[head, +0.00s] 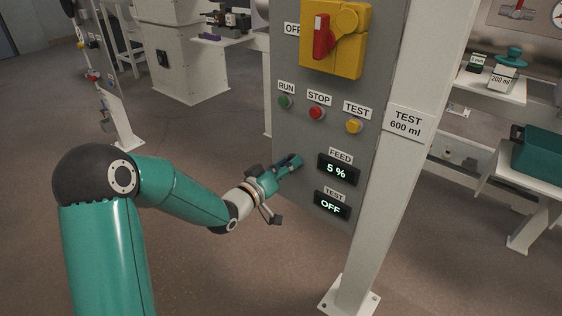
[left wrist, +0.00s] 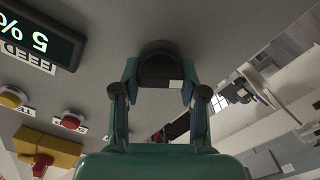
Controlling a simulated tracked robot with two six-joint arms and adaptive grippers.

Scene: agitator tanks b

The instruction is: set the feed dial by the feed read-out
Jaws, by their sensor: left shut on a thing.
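The feed read-out (head: 338,170) is a black display on the grey panel under the FEED label and reads 5 %. It also shows upside down in the left wrist view (left wrist: 38,32). The feed dial (left wrist: 160,68) is a dark round knob on the panel, seen between the fingers in the left wrist view. My left gripper (head: 291,163) is at the panel, left of the read-out, shut on the dial. In the head view the gripper hides the dial. My right gripper is not in view.
Above the dial are a green RUN button (head: 286,101), a red STOP button (head: 316,113) and a yellow TEST button (head: 354,126). A yellow switch box with a red handle (head: 321,36) sits higher. A TEST display (head: 332,205) below reads OFF. A white post edges the panel's right.

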